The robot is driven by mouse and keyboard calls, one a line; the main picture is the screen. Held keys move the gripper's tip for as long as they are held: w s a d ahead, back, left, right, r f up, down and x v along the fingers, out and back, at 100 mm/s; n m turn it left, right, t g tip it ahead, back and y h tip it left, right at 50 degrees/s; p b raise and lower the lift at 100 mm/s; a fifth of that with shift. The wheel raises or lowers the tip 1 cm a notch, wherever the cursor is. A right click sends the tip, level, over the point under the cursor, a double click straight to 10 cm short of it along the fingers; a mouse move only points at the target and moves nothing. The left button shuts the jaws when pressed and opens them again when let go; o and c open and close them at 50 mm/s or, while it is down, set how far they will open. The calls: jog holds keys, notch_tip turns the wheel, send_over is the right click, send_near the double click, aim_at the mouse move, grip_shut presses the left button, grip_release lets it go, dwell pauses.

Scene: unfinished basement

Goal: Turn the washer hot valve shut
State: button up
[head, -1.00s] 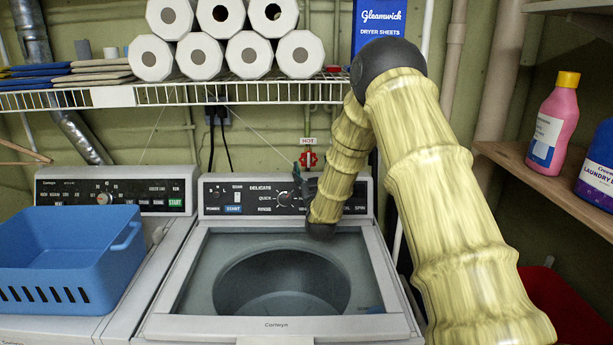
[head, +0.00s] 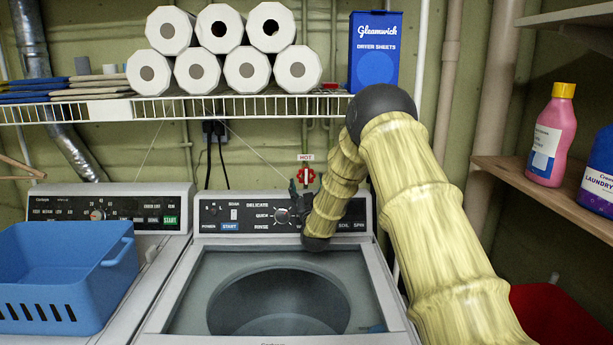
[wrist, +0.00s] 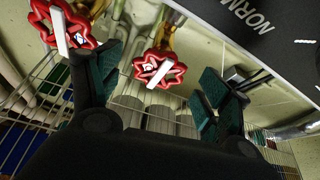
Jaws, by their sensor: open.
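In the head view a red valve handle (head: 306,176) sits on a pipe behind the washer, under a tag reading HOT (head: 306,157). My gripper (head: 295,191) is small and dark there, just left of and below this handle, in front of the washer panel. In the wrist view two red lobed handles with white bars show: one (wrist: 158,72) lies between my open fingers (wrist: 157,82), the other (wrist: 62,27) is at upper left, partly behind the left finger. No tag is readable there. The fingers look empty; contact with the handle cannot be told.
The washer (head: 190,310) stands below with its lid open. A wire shelf (head: 200,108) with paper rolls and a dryer sheets box (head: 375,55) is above. A blue basket (head: 65,265) sits at left. Bottles stand on a right shelf (head: 540,185).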

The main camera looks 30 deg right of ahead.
aim_at(307, 179)
jog(key=shift+p+x, duration=0.4)
jog(key=shift+x, duration=1.5)
jog(key=c, duration=1)
